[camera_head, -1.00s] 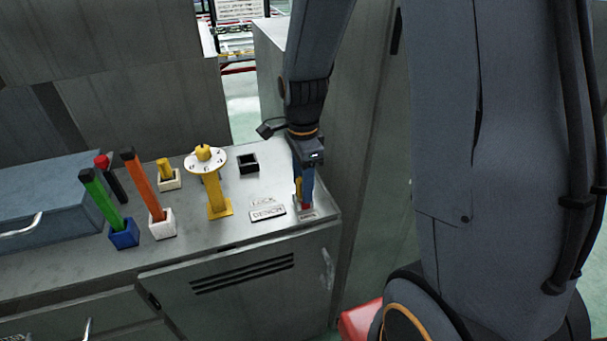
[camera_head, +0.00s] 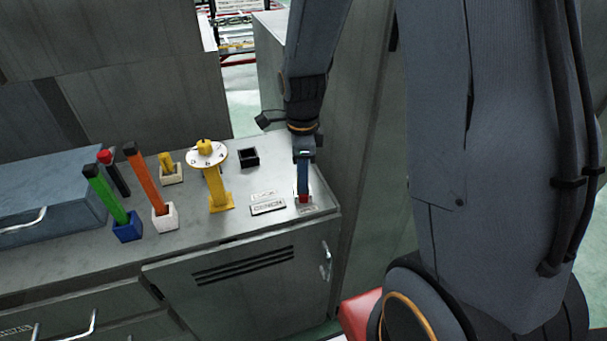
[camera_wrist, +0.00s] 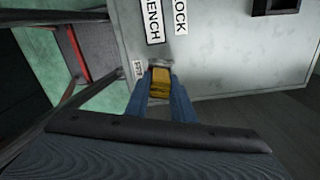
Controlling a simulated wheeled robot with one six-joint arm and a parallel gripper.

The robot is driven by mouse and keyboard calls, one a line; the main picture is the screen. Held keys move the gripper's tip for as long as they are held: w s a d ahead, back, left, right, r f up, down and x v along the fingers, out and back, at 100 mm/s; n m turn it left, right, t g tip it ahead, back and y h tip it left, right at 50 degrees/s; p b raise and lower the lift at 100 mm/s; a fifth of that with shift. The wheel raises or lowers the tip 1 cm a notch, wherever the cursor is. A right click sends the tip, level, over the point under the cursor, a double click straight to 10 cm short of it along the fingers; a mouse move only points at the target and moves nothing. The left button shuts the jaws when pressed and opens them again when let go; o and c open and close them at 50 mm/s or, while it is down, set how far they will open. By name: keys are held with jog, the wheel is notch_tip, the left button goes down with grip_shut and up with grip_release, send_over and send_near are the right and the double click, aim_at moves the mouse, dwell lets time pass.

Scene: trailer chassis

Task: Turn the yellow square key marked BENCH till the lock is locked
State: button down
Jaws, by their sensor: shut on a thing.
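The yellow square key (camera_wrist: 161,78) stands between my blue fingers in the wrist view. My gripper (camera_wrist: 160,92) is shut on it, close above the bench top. In the head view my gripper (camera_head: 304,186) points down at the bench's front right corner and hides the key. A small red part (camera_head: 304,199) shows at its foot; most of the lock is hidden, so I cannot tell its state. The BENCH plate (camera_wrist: 154,22) and the LOCK plate (camera_wrist: 180,17) lie beside the key. A small plate (camera_wrist: 138,69) is close by.
On the bench (camera_head: 247,226) stand a yellow post with a white lettered dial (camera_head: 206,155), a black square socket (camera_head: 249,157), an orange bar (camera_head: 144,180) and a green bar (camera_head: 106,195) in holders. A blue box (camera_head: 50,190) is at the left.

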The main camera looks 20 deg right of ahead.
jog(key=shift+s+m, duration=0.1)
jog(key=shift+m, duration=0.2)
jog(key=shift+m+p, duration=0.65)
jog(key=shift+m, duration=1.35)
jog(key=shift+m+p, duration=0.6)
jog(key=shift+m, duration=0.7)
jog(key=c, duration=1.5)
grip_release()
jog(key=shift+o, duration=0.2)
